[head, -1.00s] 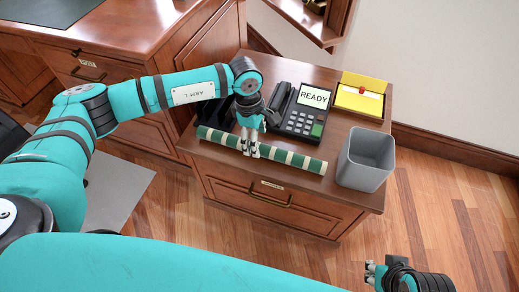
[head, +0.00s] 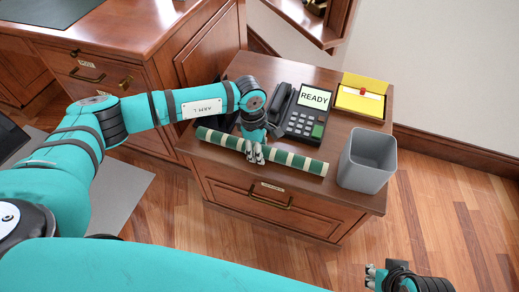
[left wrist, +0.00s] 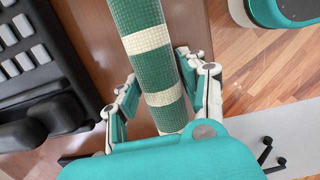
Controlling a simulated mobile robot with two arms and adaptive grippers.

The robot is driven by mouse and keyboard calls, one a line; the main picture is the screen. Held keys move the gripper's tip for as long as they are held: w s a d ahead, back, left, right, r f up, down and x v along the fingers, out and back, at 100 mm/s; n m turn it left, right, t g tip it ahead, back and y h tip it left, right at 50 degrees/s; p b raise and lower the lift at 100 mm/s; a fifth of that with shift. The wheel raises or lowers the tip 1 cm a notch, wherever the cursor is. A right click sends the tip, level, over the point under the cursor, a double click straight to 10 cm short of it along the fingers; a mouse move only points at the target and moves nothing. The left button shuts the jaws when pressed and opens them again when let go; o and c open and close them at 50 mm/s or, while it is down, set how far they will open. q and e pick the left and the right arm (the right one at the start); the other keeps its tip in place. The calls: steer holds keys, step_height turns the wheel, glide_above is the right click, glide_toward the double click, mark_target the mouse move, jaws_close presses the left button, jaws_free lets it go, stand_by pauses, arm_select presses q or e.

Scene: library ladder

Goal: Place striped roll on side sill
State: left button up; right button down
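The striped roll (head: 303,162), green with cream bands, lies along the front edge of the wooden cabinet top in the head view. It also fills the middle of the left wrist view (left wrist: 154,67). My left gripper (head: 256,157) is down at the roll's middle. In the left wrist view its fingers (left wrist: 158,85) flank the roll, one on each side, very close to it; whether they press on it cannot be told. My right gripper (head: 370,276) is at the bottom right of the head view, away from the cabinet, its fingertips apart and empty. I cannot identify the side sill.
A black phone (head: 302,118) with a READY screen stands right behind the roll. A grey bin (head: 366,160) stands at the right end of the cabinet top (head: 345,118). A yellow box (head: 361,97) is at the back right. A desk (head: 135,38) adjoins at left.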

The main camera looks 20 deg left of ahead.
arm_select(q)
jaws_close()
steer(key=shift+r, duration=0.1)
